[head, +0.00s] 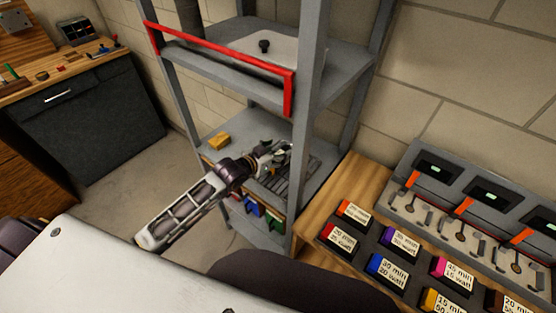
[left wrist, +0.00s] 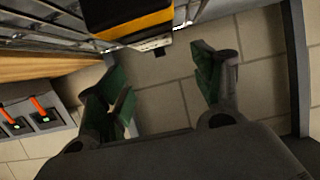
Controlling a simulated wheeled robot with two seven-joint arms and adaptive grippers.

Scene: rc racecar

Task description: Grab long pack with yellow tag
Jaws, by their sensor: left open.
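In the left wrist view, a dark pack with a yellow-orange band (left wrist: 135,22) shows at the top, cut off by the frame edge. My left gripper (left wrist: 157,72) is open, with its green-padded fingers apart and nothing between them. The pack is beyond the fingertips, nearer the left finger. In the head view my left gripper (head: 277,158) reaches into the grey rack at middle-shelf height, and the pack cannot be made out there. My right gripper is not in view.
The grey metal rack (head: 306,130) has upright posts and a red rail (head: 222,57). A yellow block (head: 219,141) lies on its middle shelf; coloured boxes (head: 252,206) sit below. A dark tray (head: 402,252) of colour-tagged packs and chargers (head: 465,205) stand at right.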

